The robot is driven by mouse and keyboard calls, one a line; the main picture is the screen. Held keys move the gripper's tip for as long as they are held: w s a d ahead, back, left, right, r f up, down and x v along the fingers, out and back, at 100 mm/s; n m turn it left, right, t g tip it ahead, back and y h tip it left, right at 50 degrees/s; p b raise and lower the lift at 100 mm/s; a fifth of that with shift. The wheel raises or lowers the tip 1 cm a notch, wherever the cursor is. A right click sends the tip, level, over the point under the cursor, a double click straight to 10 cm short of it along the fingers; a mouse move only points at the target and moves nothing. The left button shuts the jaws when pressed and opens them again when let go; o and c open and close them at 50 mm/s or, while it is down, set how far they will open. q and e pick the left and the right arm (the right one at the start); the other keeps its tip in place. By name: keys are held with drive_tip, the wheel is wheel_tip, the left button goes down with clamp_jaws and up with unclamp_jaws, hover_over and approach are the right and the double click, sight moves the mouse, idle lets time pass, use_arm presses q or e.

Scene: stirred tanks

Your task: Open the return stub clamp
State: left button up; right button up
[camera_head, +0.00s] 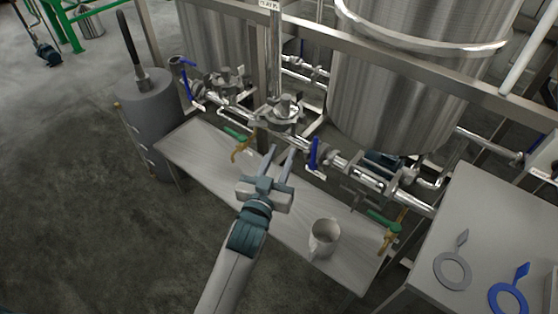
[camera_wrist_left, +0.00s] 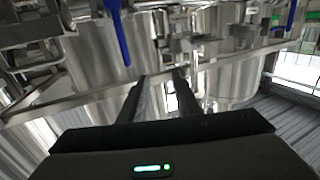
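My left gripper (camera_head: 280,152) reaches up from the bottom of the head view, its two fingers apart and nothing between them. In the left wrist view its fingers (camera_wrist_left: 160,88) are also spread and empty. Just beyond the fingertips in the head view is a steel pipe fitting with clamps (camera_head: 284,112) below a vertical pipe. A second clamped fitting (camera_head: 227,82) sits further left. I cannot tell which of these is the return stub clamp, or whether it is open. My right gripper is not in view.
A blue valve handle (camera_head: 314,153) stands right of the fingers. Green-handled taps (camera_head: 236,135) overhang the steel bench (camera_head: 190,150), where a metal jug (camera_head: 325,238) stands. A steel rail (camera_head: 400,72) crosses before the large tank (camera_head: 390,90). A side table (camera_head: 475,225) is at right.

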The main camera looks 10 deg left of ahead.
use_arm(q)
drive_tip(key=shift+s+a, duration=0.1)
drive_tip(key=shift+s, duration=0.5)
